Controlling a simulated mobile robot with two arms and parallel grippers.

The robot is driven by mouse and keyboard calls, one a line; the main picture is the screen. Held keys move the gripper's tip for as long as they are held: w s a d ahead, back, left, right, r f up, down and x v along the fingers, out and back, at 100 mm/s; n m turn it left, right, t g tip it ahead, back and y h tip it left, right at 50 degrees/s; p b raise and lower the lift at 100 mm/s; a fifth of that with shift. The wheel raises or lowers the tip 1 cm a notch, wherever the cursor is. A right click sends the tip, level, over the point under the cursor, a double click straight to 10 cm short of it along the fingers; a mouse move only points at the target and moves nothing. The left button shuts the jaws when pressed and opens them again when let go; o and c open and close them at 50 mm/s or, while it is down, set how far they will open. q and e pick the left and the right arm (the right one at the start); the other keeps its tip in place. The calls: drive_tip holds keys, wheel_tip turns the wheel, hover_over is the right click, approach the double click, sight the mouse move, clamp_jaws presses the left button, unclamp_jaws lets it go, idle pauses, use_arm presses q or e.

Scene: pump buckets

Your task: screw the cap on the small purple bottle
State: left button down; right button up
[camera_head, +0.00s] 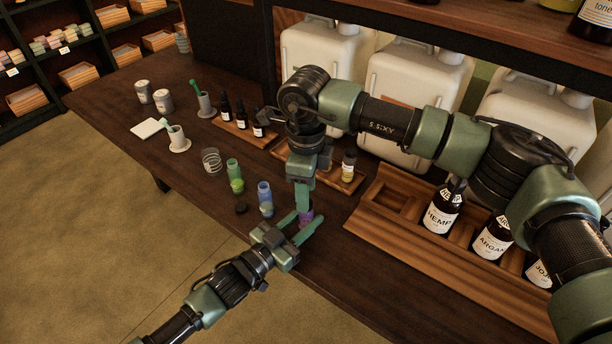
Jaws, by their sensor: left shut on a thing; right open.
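The small purple bottle (307,216) shows only in part, near the front edge of the table. My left gripper (305,226) comes from the lower left and is shut on it. My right gripper (303,207) points straight down from above, right over the bottle's top, and is open. Its fingers hide the bottle's mouth, so I cannot tell whether a cap is there. A dark round cap (241,208) lies on the table to the left.
A blue bottle (264,192) and a green bottle (233,170) stand left of my grippers. A glass jar (211,160) is farther left. A wooden rack (388,222) with dark labelled bottles is on the right. White canisters (408,85) line the back.

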drive_tip(key=shift+f, duration=1.25)
clamp_jaws()
drive_tip(key=shift+o, duration=0.6)
unclamp_jaws()
wheel_tip(320, 180, up, 12)
